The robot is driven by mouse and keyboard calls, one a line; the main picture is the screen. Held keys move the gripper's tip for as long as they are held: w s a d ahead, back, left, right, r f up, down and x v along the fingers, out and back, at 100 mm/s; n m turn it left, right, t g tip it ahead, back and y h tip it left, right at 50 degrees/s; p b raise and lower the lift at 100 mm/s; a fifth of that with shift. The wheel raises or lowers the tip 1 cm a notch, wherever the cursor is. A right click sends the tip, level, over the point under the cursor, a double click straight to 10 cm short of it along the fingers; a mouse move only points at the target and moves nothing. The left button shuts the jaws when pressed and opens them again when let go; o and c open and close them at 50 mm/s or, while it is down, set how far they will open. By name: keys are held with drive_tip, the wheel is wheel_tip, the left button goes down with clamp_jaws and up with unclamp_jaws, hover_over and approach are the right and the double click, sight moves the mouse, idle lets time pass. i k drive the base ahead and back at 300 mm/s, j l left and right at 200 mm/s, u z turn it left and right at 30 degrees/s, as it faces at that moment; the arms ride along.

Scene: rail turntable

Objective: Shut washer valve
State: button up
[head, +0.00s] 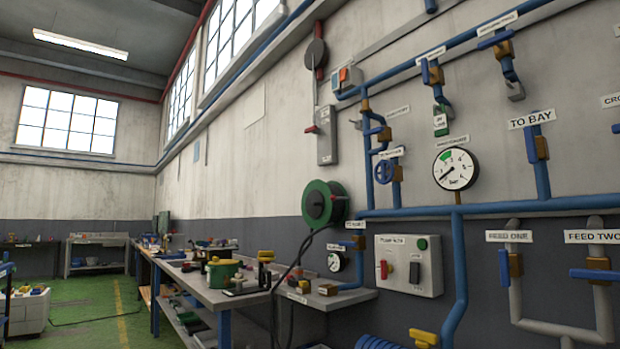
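My gripper is not in view. No label that I can read says washer. Several blue-handled valves with brass bodies sit on the pipes of the right wall. The TO BAY valve (541,148) has its handle along the upright pipe. The FEED ONE valve (504,267) has an upright handle, and the FEED TWO valve (597,274) has a handle across its pipe. Two upper valves, one with an upright handle (425,72) and one with a crosswise handle (493,40), have labels too small to read. A blue handwheel (386,171) sits left of the gauge.
A pressure gauge (455,169) and a grey switch box (409,265) are on the wall. A green hose reel (324,204) hangs over a cluttered workbench (222,299) along the wall. Green floor (95,315) is open at lower left.

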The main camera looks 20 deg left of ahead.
sight(385, 172)
drive_tip(key=u, duration=0.25)
drive_tip(key=i+j, duration=0.5)
drive_tip(key=i, duration=0.2)
drive_tip(key=i+j+z, duration=0.1)
drive_tip(key=i+j, duration=0.45)
drive_tip(key=i, duration=0.15)
